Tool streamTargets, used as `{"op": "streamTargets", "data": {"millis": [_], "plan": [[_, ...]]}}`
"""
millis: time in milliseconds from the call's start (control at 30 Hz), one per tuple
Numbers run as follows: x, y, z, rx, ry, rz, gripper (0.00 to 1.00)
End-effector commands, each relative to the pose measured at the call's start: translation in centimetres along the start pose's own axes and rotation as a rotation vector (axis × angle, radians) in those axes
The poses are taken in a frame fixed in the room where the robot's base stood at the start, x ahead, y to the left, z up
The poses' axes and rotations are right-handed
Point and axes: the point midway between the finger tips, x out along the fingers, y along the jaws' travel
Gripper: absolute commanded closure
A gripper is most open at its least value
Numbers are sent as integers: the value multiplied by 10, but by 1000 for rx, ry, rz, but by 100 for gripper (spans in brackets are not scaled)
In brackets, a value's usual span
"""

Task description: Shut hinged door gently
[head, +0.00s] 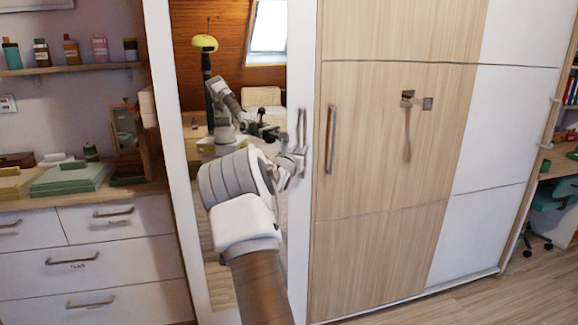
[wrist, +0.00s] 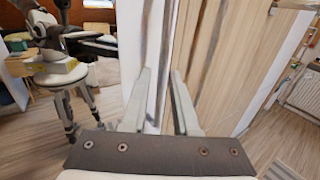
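A tall mirrored door (head: 300,240) with a white frame stands at the left end of the wardrobe. A grey upright handle (head: 302,128) is on its right frame strip. Beside it is a wood-grain wardrobe door (head: 375,180) with its own upright handle (head: 331,140). The pictures do not make clear whether the mirrored door is ajar. My gripper (head: 291,163) is at the lower part of the mirrored door's handle. In the wrist view my gripper (wrist: 161,75) has its fingers apart, with the white frame edge (wrist: 155,45) beyond them. Contact cannot be told.
The mirror shows my reflection. A white drawer chest (head: 110,245) with boxes on top stands at the left under a shelf of bottles (head: 70,68). A small fixture (head: 415,101) juts from the wood panels. Wooden floor (head: 470,298) is clear at the lower right.

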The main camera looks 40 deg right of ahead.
Motion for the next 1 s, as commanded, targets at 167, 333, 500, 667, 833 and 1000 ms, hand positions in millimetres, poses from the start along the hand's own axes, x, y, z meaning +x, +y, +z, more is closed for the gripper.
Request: {"op": "streamTargets", "data": {"millis": [167, 333, 500, 667, 833, 1000], "plan": [[-28, 0, 0, 0, 3, 1, 72], [-57, 0, -1, 1, 5, 1, 72], [-86, 0, 0, 1, 6, 1, 72], [-109, -1, -1, 0, 6, 0, 72], [-123, -2, -1, -1, 6, -1, 72], [-127, -2, -1, -1, 5, -2, 72]]}}
